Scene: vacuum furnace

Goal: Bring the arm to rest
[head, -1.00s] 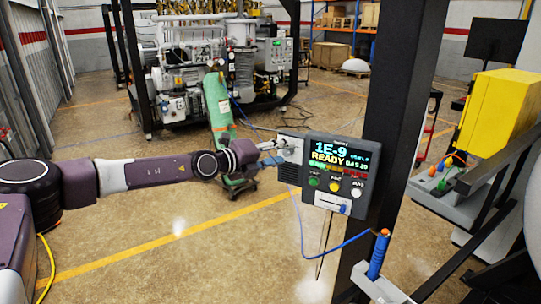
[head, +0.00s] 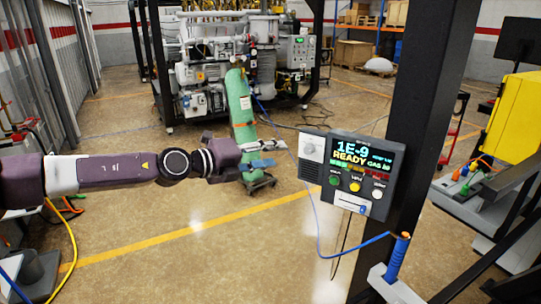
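My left arm comes in from the left, stretched out level across the floor. My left gripper (head: 268,154) is at its end, with its two fingers apart and nothing seen between them. It is left of the control panel (head: 352,172), apart from it in the picture. The panel has a lit screen reading "1E-9 READY", a grey box with a round knob (head: 313,150) on its left, and several coloured buttons below. My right gripper is not in view.
The panel is fixed on a dark post (head: 424,90). A green gas cylinder (head: 240,105) on a wheeled cart stands behind my gripper. A blue cable (head: 318,235) hangs below the panel. Yellow equipment (head: 518,110) is at the right. Floor in front is clear.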

